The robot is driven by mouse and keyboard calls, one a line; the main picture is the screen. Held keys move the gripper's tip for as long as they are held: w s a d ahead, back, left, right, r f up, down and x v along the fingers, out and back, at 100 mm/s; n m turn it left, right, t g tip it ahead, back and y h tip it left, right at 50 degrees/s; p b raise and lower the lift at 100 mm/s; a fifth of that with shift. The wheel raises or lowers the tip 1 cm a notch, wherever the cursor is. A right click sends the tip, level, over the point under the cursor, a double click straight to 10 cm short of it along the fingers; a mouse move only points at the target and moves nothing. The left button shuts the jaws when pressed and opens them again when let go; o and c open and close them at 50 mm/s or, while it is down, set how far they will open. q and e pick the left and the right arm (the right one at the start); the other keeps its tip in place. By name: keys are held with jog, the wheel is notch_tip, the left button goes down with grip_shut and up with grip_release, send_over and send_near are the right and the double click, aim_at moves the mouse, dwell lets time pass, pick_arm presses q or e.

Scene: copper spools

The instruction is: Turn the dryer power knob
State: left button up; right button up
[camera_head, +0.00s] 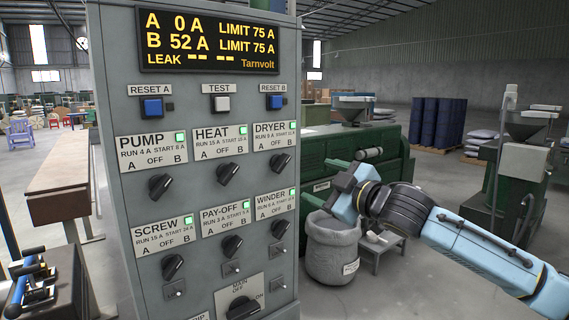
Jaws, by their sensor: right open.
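The grey control panel (208,262) stands upright in front of me. The dryer knob (280,163) is a black rotary knob at the right end of its upper row, below the DRYER label (275,134) marked A, OFF and B. Its grip is tilted toward the upper right; its exact setting is hard to read. A small green light glows on the label. My right gripper (342,176) is open, to the right of the panel and slightly lower than the knob, apart from it. Its fingers are small and partly hidden. My left gripper is not in view.
Other knobs sit close by: heat (232,172), pump (160,186) and winder (280,228). The display (208,40) reads A 0 A, B 52 A. A grey bin (332,252) stands below my right gripper. Green machinery (395,160) is behind it.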

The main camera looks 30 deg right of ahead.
aim_at(284, 164)
jog(key=w+p, duration=0.1)
jog(key=w, duration=0.2)
jog(key=w+a+r+p, duration=0.1)
jog(key=w, duration=0.3)
jog(key=w+p, duration=0.1)
jog(key=w, duration=0.3)
jog(key=shift+w+a+r+p, duration=0.1)
jog(key=shift+a+r+p, duration=0.05)
jog(key=shift+a+p, duration=0.2)
jog(key=shift+w, duration=0.85)
jog(key=shift+c, duration=0.4)
